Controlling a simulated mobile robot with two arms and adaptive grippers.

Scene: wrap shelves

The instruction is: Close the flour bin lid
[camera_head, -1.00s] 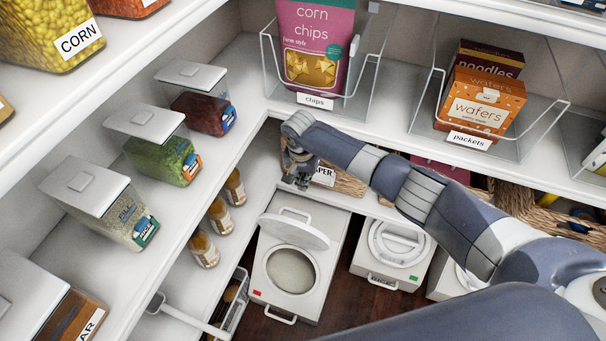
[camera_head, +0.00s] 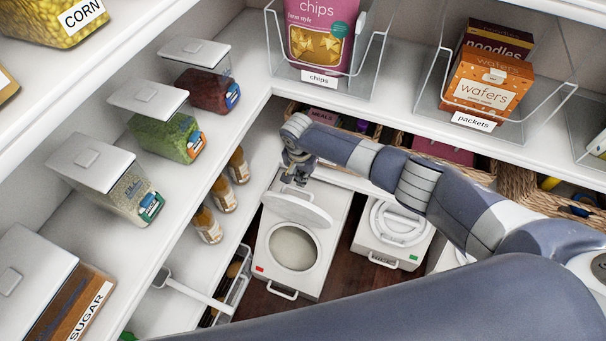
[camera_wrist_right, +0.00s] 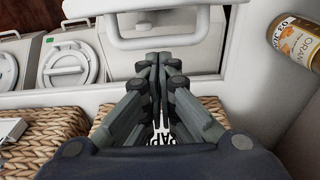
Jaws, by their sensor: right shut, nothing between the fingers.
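The open white bin (camera_head: 262,250) stands on the floor, its round opening showing pale contents. Its white lid (camera_head: 297,208) stands tilted up at the back of the opening. No flour label is readable. My right gripper (camera_head: 296,180) points down just behind the raised lid, above the bin's back end. In the right wrist view the same gripper (camera_wrist_right: 159,62) is shut and empty. Its fingertips appear close to a white handle bar (camera_wrist_right: 150,40); whether they touch it I cannot tell. My left gripper is not in view.
A closed white bin (camera_head: 395,235) stands to the right. Bottles (camera_head: 223,194) line the lower left shelf, with a wire basket (camera_head: 231,291) below. Wicker baskets (camera_wrist_right: 45,140) are close to my right gripper.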

